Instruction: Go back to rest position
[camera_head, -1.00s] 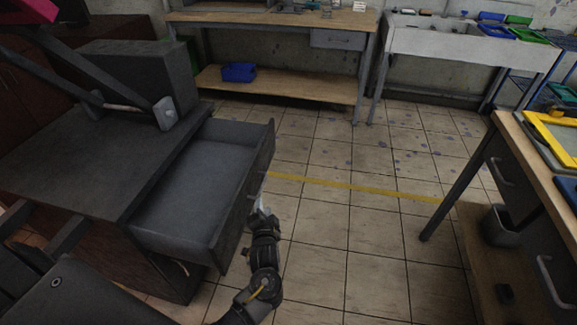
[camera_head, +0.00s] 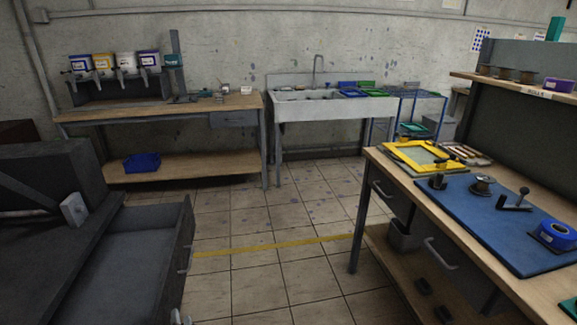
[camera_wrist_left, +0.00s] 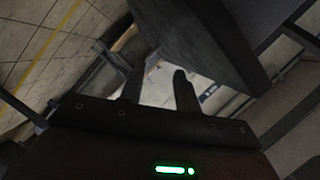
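My left gripper (camera_wrist_left: 158,82) shows in the left wrist view with its two dark fingers apart and nothing between them. In the head view only a small grey tip of it (camera_head: 180,318) shows at the bottom edge, beside the front of the pulled-out drawer (camera_head: 187,240). Most of the left arm is out of that view. The drawer stands open from the dark cabinet (camera_head: 45,245) at the left, and its visible inside looks empty. My right gripper is in neither view.
A workbench (camera_head: 420,222) with a blue mat (camera_head: 490,222) and a yellow frame (camera_head: 395,155) stands at the right. A sink (camera_head: 325,108) and a bench with dispensers (camera_head: 120,65) line the back wall. Tiled floor with a yellow line (camera_head: 270,244) lies free between.

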